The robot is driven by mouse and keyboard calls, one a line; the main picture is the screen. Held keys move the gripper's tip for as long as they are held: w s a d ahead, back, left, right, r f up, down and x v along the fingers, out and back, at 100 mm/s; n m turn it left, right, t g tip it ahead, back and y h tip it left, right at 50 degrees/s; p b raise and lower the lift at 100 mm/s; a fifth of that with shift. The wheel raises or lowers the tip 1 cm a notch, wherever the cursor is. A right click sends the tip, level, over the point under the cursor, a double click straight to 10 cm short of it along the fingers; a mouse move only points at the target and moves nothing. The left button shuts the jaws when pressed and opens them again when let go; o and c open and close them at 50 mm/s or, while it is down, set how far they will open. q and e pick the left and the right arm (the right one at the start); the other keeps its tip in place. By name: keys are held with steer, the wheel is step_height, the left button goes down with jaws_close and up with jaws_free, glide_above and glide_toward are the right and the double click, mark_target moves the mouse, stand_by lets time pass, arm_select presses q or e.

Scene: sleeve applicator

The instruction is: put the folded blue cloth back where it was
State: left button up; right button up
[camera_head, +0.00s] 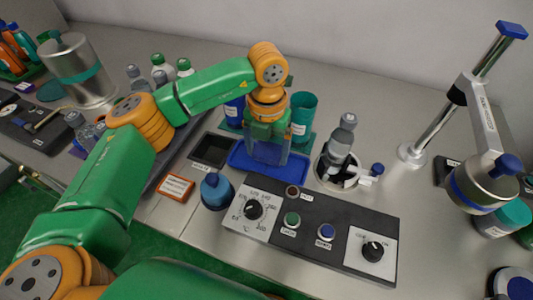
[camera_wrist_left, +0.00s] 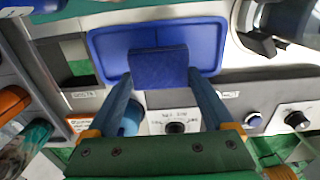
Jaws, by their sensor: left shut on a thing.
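The folded blue cloth (camera_wrist_left: 158,68) is a small dark blue block in the left wrist view, pinched between the two fingers of my left gripper (camera_head: 267,155). The cloth is over the blue tray (camera_wrist_left: 104,48), a shallow rounded rectangle that also shows in the head view (camera_head: 238,160). I cannot tell whether the cloth touches the tray floor. In the head view the gripper body and fingers hide most of the cloth. My right gripper is not in view.
A control panel (camera_head: 318,238) with knobs and buttons lies in front of the tray. A dark square bin (camera_head: 209,150) and a blue round bottle (camera_head: 216,190) are left of it. A teal cup (camera_head: 303,112) stands behind, and a holder with a grey bottle (camera_head: 340,145) stands right.

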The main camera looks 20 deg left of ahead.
mark_target(267, 151)
arm_select(q)
steer(key=f, duration=0.3)
steer(key=shift+w+a+f, duration=0.1)
steer(key=shift+w+f, duration=0.2)
steer(key=shift+f, duration=0.1)
steer(key=shift+f, duration=0.1)
steer(key=shift+f, duration=0.15)
steer(key=o, duration=1.1)
steer(key=shift+r, duration=0.25)
step_height(267, 151, up, 12)
steer(key=shift+r, duration=0.1)
